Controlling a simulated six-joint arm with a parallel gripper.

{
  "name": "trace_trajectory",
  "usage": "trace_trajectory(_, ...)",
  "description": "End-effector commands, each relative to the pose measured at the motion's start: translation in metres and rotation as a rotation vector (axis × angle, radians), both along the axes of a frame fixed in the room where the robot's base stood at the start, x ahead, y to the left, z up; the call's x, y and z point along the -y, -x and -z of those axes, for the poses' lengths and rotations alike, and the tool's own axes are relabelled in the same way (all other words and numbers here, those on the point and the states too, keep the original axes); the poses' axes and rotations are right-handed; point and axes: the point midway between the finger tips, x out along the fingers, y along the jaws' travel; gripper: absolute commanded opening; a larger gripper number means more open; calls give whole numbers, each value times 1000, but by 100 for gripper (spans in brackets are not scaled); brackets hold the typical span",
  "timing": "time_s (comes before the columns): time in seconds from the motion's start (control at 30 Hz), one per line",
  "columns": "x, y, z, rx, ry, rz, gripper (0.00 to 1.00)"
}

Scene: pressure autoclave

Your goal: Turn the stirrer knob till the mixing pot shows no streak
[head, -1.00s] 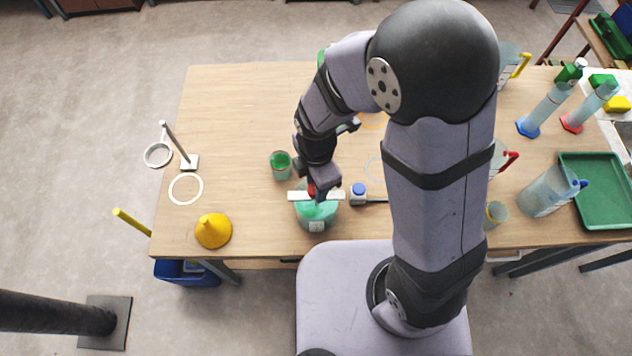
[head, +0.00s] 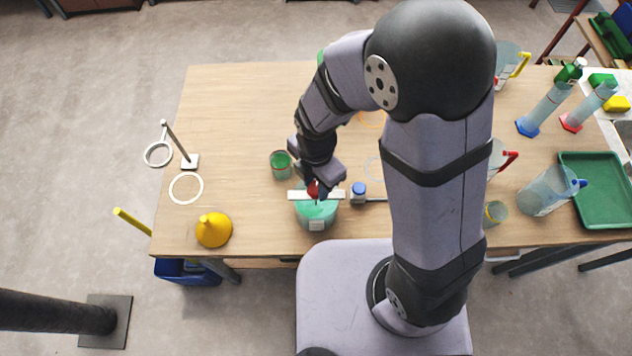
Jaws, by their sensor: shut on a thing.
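The mixing pot (head: 318,216) is a clear pot with green contents near the front edge of the table. A white bar (head: 332,195) lies across its top. The red stirrer knob (head: 313,190) sits on the middle of the bar. My gripper (head: 316,186) is over the pot, shut on the knob, and partly hides it. The contents look an even green from here, but the picture is too small to tell whether a fine streak shows.
A green-filled beaker (head: 281,165) stands behind left of the pot. A small blue-capped bottle (head: 358,194) stands close on the right. A yellow funnel (head: 213,230) and a ring stand (head: 189,161) are to the left. Jugs, cylinders and a green tray (head: 600,220) fill the right side.

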Motion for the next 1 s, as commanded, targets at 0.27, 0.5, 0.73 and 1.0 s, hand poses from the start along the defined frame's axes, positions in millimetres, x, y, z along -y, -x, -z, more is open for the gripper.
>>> trace_trajectory(0.27,0,-1,-1,2,-1,1,50)
trace_trajectory(0.5,-1,-1,-3,4,-2,1,50)
trace_trajectory(0.73,-1,-2,-22,7,-3,1,50)
trace_trajectory(1.0,-1,-2,-54,7,-4,1,50)
